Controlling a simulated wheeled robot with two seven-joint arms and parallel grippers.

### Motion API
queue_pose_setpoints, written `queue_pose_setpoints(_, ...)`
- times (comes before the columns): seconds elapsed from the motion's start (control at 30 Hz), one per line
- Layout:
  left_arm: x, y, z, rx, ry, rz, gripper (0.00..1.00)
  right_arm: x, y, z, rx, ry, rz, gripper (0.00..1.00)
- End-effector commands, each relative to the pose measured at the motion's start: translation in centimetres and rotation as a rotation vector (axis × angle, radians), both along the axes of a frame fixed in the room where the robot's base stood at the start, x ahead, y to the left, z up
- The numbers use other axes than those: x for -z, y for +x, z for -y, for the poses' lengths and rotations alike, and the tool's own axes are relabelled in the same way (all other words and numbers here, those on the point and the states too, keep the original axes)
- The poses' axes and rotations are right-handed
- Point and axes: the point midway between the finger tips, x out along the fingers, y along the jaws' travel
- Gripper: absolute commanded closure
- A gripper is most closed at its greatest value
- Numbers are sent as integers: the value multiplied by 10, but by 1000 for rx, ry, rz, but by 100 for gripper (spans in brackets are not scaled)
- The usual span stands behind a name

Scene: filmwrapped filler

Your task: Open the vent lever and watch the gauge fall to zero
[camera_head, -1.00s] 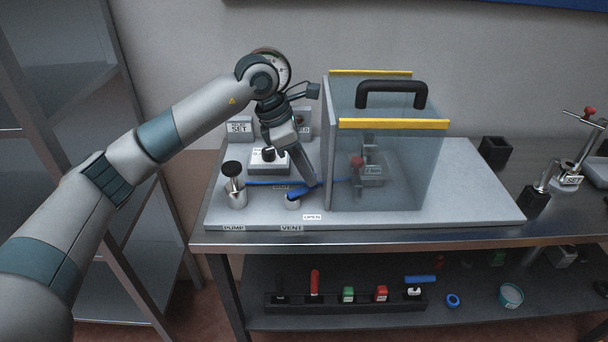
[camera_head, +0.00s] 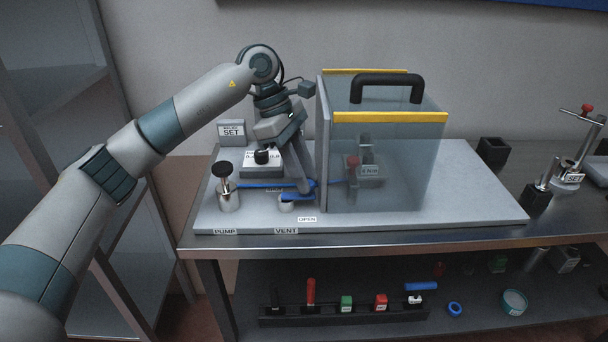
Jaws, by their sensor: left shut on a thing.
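The blue vent lever (camera_head: 296,197) sits on a round pale valve (camera_head: 286,207) at the front of the grey base plate, above the VENT label (camera_head: 286,231). It points right and slightly back, and the OPEN label (camera_head: 307,219) lies in front of it. My left gripper (camera_head: 305,188) reaches down from behind and is shut on the lever near its free end. The gauge is hidden behind my left wrist, so its needle cannot be read. My right gripper is not in view.
A clear guard box (camera_head: 400,180) with yellow edges and a black handle stands close right of the lever. A pump with a black knob (camera_head: 223,169) stands left, and a blue tube runs behind the lever. A rack (camera_head: 330,315) of small parts is on the lower shelf.

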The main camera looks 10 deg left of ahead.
Motion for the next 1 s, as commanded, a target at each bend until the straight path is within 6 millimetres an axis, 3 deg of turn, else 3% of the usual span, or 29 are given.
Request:
queue_pose_setpoints(0.27,0,0,0,0,1,-1,100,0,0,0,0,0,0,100)
queue_pose_setpoints(0.3,0,0,0,0,1,-1,68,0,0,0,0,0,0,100)
queue_pose_setpoints(0.37,0,0,0,0,1,-1,59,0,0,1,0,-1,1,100)
queue_pose_setpoints(1.0,-1,2,-1,-53,1,0,59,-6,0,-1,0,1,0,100)
